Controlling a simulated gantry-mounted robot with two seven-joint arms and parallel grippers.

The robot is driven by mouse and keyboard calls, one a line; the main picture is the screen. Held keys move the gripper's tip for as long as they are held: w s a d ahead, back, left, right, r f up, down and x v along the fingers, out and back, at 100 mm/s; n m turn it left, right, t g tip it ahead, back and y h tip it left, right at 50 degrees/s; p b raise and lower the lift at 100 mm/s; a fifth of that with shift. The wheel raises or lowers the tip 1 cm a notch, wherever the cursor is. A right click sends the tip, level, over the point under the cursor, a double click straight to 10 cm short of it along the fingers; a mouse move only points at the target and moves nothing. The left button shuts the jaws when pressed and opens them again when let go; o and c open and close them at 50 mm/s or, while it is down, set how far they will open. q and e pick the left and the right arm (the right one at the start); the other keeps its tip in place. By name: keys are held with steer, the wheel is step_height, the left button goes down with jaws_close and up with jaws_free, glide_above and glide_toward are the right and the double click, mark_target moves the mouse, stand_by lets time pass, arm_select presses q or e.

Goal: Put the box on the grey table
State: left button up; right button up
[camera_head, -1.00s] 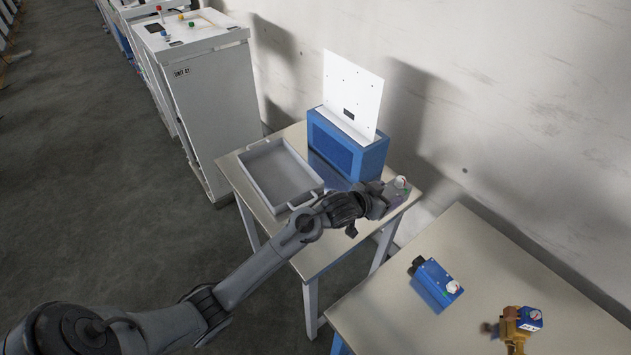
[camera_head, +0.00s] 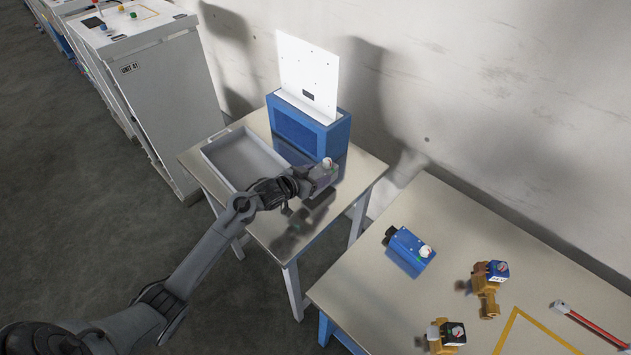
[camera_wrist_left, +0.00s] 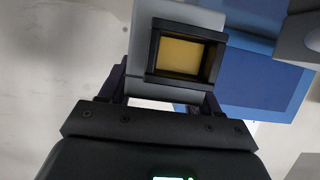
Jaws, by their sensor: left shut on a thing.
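The box (camera_head: 324,174) is a small greyish block with a round gauge on top. My left gripper (camera_head: 308,188) is shut on it above the front right part of the grey table (camera_head: 345,190), which has grey legs. A dark shadow lies on the tabletop below; the exact gap under the box is hard to judge. In the left wrist view, the box (camera_wrist_left: 137,62) sits between the fingers and shows a black frame around a yellow face. My right gripper is not in view.
The right table (camera_head: 370,290) carries a blue device (camera_head: 408,249), brass valves (camera_head: 487,303) and a red-handled tool (camera_head: 590,325). The grey table's front is clear.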

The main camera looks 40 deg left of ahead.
arm_select(q)
steer(key=shift+f, duration=1.35)
steer(key=shift+f, duration=0.15)
steer(key=o, duration=1.3)
